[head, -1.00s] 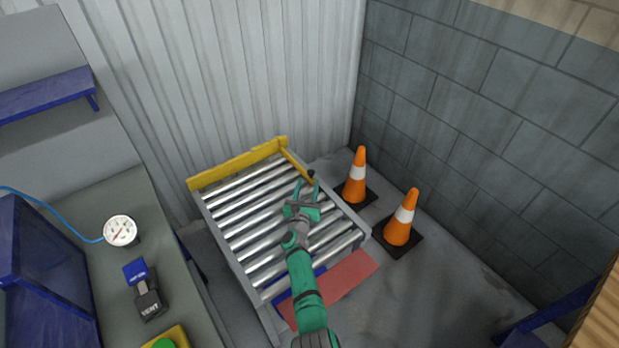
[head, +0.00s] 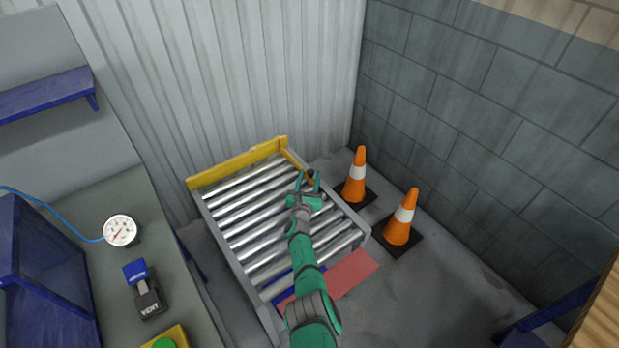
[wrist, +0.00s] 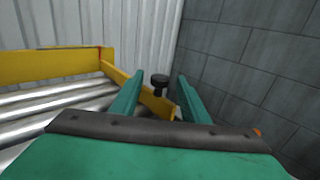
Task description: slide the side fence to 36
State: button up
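The yellow side fence (head: 291,158) runs along the right side of the roller table, from the back corner towards my gripper. In the wrist view the fence (wrist: 137,88) slants in from the left and passes between my fingers. A black knob (wrist: 159,82) stands on its near end. My gripper (head: 308,182) is open over the right side of the table. In the wrist view its two green fingers (wrist: 160,87) stand apart on either side of the knob, which appears a little ahead of them. No scale or number can be read.
A yellow back rail (head: 235,164) closes the far end of the metal rollers (head: 250,218). Two orange cones (head: 356,182) (head: 398,231) stand on the floor right of the table. A bench with a gauge (head: 120,230) is at the left. A block wall rises at the right.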

grip_shut()
jog(key=shift+a, duration=0.2)
jog(key=s+a, duration=0.2)
jog(key=shift+s+a, duration=0.2)
jog(key=shift+a, duration=0.2)
jog(key=shift+o, duration=0.7)
grip_release()
jog(key=shift+d, duration=0.1)
jog(key=shift+s+a+f, duration=0.15)
jog(key=shift+s+a, duration=0.2)
jog(key=shift+s, duration=0.25)
jog(key=shift+s+a, duration=0.2)
jog(key=shift+s, duration=1.4)
jog(key=shift+s+a, duration=0.15)
jog(key=shift+s, duration=1.45)
jog(key=shift+s+a, duration=0.2)
jog(key=shift+s, duration=1.4)
